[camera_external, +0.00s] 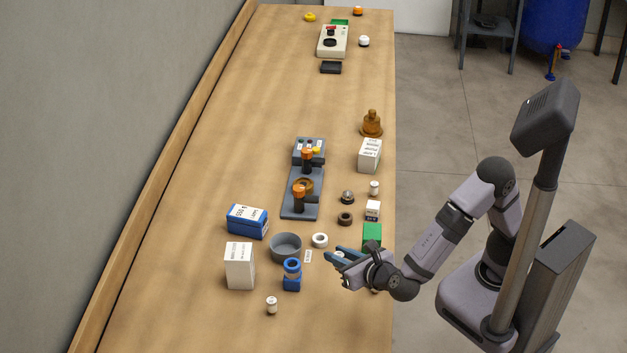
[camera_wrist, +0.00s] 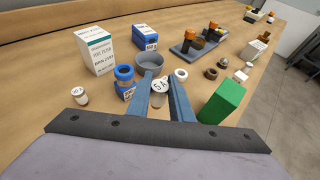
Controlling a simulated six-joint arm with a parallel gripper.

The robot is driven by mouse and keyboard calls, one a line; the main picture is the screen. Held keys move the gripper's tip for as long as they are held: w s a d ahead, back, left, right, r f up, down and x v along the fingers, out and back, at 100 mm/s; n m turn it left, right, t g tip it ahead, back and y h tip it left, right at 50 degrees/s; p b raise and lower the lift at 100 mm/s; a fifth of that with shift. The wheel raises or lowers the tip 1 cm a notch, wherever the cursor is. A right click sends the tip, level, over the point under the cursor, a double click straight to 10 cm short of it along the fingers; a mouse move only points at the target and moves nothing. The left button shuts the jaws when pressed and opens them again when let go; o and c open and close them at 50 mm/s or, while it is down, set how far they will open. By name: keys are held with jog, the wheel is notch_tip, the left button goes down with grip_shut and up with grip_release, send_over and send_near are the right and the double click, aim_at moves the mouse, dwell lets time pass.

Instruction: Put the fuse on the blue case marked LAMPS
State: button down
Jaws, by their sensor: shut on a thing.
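My gripper (camera_external: 338,256) is shut on a small pale cylindrical fuse, low over the front right of the bench. In the wrist view my gripper (camera_wrist: 163,88) has the fuse (camera_wrist: 160,93) between its blue fingers, its top marked with what reads as 6 A. The blue case (camera_external: 247,222) has a white label on top, too small to read surely, and stands to the left of my gripper. It also shows in the wrist view (camera_wrist: 144,38), beyond the grey round bowl and apart from the fuse. Its top looks clear.
Between gripper and case are the grey bowl (camera_external: 286,247), a white ring (camera_external: 320,240) and a blue fitting (camera_external: 292,275). A white box (camera_external: 239,266) stands in front of the case. A green box (camera_external: 372,235) is beside my gripper. Another small cylinder (camera_external: 272,305) stands at the front.

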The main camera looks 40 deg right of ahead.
jog(key=w+d+f+m+g+h+p, duration=0.1)
jog(key=w+d+m+h+p, duration=0.15)
jog(key=w+d, duration=0.6)
jog(key=w+d+m+g+h+p, duration=0.15)
jog(key=w+d+m+h, duration=0.35)
jog(key=w, duration=0.7)
jog(key=w+a+r+n+t+y+p, duration=0.1)
jog(key=w+a+r+n+y, duration=0.25)
jog(key=w+a, duration=0.25)
jog(key=w+a+r+n+t+y, duration=0.1)
jog(key=w+a+r+n+y, duration=0.1)
jog(key=w+a+r, duration=0.35)
jog(key=n+y+p, duration=0.1)
jog(key=n+y, duration=0.2)
send_over(257, 213)
jog(key=shift+t, duration=0.35)
jog(key=shift+f, duration=5.4)
jog(key=shift+f, duration=0.2)
jog(key=c, duration=1.6)
grip_release()
jog(key=shift+r, duration=0.1)
